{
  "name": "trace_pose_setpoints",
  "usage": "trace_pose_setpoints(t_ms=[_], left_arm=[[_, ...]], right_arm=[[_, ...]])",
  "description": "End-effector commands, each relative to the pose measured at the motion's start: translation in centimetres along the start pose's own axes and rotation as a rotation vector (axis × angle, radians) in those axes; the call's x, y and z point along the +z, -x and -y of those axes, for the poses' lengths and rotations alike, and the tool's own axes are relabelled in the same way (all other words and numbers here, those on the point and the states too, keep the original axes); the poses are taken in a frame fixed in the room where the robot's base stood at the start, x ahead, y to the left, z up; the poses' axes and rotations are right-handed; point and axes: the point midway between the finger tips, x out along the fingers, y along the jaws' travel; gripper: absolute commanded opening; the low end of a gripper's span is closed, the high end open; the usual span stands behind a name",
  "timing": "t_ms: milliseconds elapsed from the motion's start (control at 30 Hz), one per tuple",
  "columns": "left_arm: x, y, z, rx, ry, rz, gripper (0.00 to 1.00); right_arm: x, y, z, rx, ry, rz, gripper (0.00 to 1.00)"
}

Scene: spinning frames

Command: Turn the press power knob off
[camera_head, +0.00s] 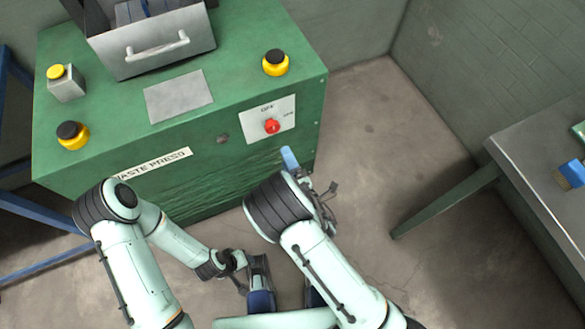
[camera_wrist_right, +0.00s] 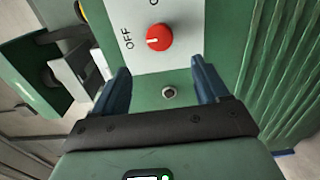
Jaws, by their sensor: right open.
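The red power knob (camera_head: 271,126) sits on a pale plate (camera_head: 285,106) on the green press (camera_head: 240,85). In the right wrist view the knob (camera_wrist_right: 159,39) has a white mark toward its left side, and the OFF lettering lies to its left. My right gripper (camera_wrist_right: 164,84) is open and empty. The knob lies ahead of its two blue fingertips and between them in that picture, apart from them. My left gripper (camera_head: 260,274) is low, away from the press.
Black-topped yellow buttons (camera_head: 275,63) and another yellow button (camera_head: 56,72) stand on the press. A grey bolt (camera_wrist_right: 169,92) shows between my right fingers. A grey table (camera_head: 520,160) stands at right, with bare floor (camera_head: 365,145) between it and the press.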

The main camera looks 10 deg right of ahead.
Motion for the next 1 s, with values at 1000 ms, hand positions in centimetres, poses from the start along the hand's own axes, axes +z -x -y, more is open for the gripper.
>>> trace_pose_setpoints(t_ms=[1000], left_arm=[[0.6, 1.3, -0.4, 0.001, -0.001, 0.017, 0.43]], right_arm=[[1.7, 3.8, 1.3, -0.089, -0.087, 0.061, 0.74]])
